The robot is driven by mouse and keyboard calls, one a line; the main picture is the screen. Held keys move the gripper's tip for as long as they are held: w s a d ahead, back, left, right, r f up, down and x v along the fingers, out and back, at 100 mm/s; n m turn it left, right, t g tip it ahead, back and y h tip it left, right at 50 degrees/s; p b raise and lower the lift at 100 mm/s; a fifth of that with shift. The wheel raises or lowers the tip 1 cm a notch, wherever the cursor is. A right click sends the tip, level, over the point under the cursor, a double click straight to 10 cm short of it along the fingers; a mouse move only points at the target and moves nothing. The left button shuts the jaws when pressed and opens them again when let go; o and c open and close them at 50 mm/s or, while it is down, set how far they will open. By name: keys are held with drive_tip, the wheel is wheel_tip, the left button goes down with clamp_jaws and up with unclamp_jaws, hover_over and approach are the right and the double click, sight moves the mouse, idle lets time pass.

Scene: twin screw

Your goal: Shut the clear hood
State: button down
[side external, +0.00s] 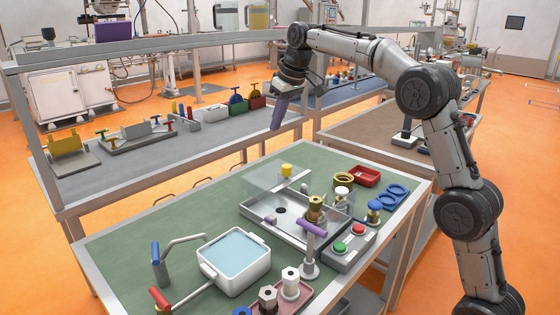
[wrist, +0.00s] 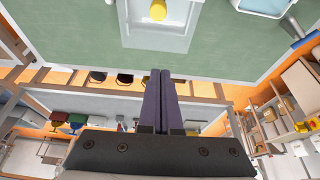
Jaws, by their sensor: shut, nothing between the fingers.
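The clear hood (side external: 262,181) is a see-through panel with a yellow knob (side external: 286,170). It stands raised at the back of a grey metal tray (side external: 262,222) on the green table, and the tray's front part is uncovered. In the wrist view the hood (wrist: 130,30) and its yellow knob (wrist: 158,10) show at the top edge, partly cut off. My gripper (side external: 276,127) has purple fingers and hangs above and behind the hood, apart from it. In the wrist view its fingers (wrist: 164,73) are together and empty.
A brass fitting (side external: 316,208) stands in the tray. A purple-topped post (side external: 311,245) and a button box (side external: 350,247) stand in front. A white basin (side external: 235,260) is at left, a red bin (side external: 366,176) at right. An overhead rail (side external: 180,48) runs behind my gripper.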

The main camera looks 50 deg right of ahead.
wheel_tip(320, 180, down, 3)
approach(266, 170)
drive_tip(key=x, duration=0.5)
drive_tip(key=shift+w+a, duration=0.1)
drive_tip(key=shift+s+r, duration=0.2)
drive_tip(key=shift+s, duration=1.8)
drive_tip(key=s, duration=1.3)
drive_tip(key=shift+s, duration=0.15)
drive_tip(key=shift+s+f, duration=0.1)
drive_tip(key=shift+s, duration=0.5)
drive_tip(key=shift+w, duration=0.1)
